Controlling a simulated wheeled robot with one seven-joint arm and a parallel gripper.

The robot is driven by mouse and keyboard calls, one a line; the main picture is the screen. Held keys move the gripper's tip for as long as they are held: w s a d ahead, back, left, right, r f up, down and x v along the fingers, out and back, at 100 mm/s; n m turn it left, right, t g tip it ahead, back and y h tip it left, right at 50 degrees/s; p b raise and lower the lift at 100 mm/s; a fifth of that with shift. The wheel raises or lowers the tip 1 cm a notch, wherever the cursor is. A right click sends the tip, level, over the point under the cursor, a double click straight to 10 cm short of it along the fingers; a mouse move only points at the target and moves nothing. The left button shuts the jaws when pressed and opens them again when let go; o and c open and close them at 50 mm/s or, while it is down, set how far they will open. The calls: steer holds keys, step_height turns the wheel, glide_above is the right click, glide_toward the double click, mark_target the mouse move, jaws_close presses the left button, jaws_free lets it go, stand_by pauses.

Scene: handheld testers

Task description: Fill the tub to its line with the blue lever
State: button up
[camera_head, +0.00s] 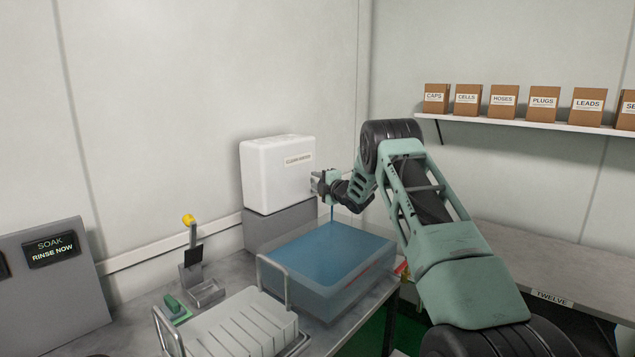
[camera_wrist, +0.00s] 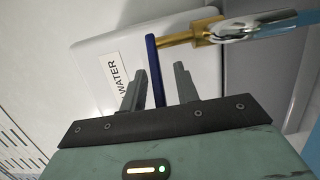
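The clear tub (camera_head: 345,296) stands on the bench and holds blue water (camera_head: 330,248); I cannot make out its fill line. A thin blue stream (camera_head: 331,213) falls into it. The white box labelled "water" (camera_head: 262,178) stands behind, with my gripper (camera_head: 324,182) at its right side. In the wrist view, the blue lever (camera_wrist: 152,71) on a brass valve (camera_wrist: 190,35) lies between the two fingers of my gripper (camera_wrist: 158,80). The fingers are apart, with a visible gap to the lever on the right. A chrome spout (camera_wrist: 262,27) extends right of the valve.
A white ribbed rack with wire handles (camera_head: 245,325) stands in front of the tub. Left are a yellow-knobbed stand (camera_head: 193,255), a green handheld piece (camera_head: 174,306) and a panel reading "SOAK, RINSE NOW" (camera_head: 52,250). Labelled boxes (camera_head: 503,101) line the shelf at right.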

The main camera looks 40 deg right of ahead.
steer(key=shift+c, duration=0.3)
jaws_close()
